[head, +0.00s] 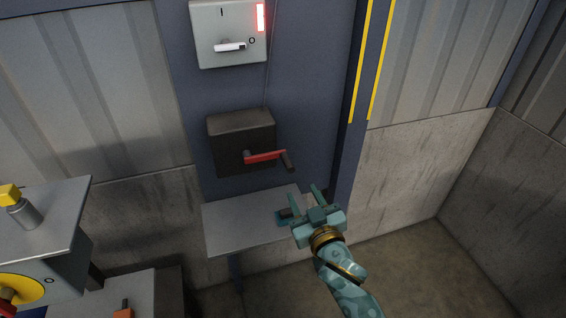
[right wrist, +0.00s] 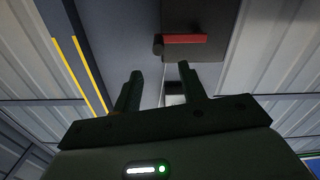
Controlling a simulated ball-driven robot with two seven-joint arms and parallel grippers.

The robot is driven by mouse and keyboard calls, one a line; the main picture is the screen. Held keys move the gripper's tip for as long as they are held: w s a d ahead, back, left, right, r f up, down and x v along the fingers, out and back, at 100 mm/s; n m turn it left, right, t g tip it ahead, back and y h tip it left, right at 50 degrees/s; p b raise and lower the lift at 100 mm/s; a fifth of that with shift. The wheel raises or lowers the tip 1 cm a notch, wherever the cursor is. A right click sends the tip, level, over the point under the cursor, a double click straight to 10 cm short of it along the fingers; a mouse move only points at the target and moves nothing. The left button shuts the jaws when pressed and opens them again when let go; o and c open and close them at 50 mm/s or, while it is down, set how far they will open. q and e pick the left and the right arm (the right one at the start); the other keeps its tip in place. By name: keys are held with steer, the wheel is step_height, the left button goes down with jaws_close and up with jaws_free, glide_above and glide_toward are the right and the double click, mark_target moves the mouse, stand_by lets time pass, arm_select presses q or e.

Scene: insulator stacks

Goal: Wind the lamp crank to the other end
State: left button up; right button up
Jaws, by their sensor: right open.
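The lamp crank (head: 265,157) has a red arm and a dark handle at its right end. It sits on the front of a dark box (head: 240,130) on the blue wall panel, with its arm roughly level. My right gripper (head: 303,192) is open and empty, below and to the right of the crank, apart from it. In the right wrist view the red crank arm (right wrist: 185,39) and the dark box (right wrist: 205,15) show beyond the two spread fingers (right wrist: 160,70). My left gripper is not in view.
A grey switch box (head: 228,55) with a white lever and a lit red lamp (head: 260,17) is above the crank. A bench (head: 55,215) with a yellow knob stands left.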

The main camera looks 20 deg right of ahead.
mark_target(287, 163)
steer(key=w+b, duration=0.2)
steer(key=w, duration=1.1)
steer(key=shift+w+f, duration=0.15)
steer(key=shift+a, duration=0.1)
jaws_close()
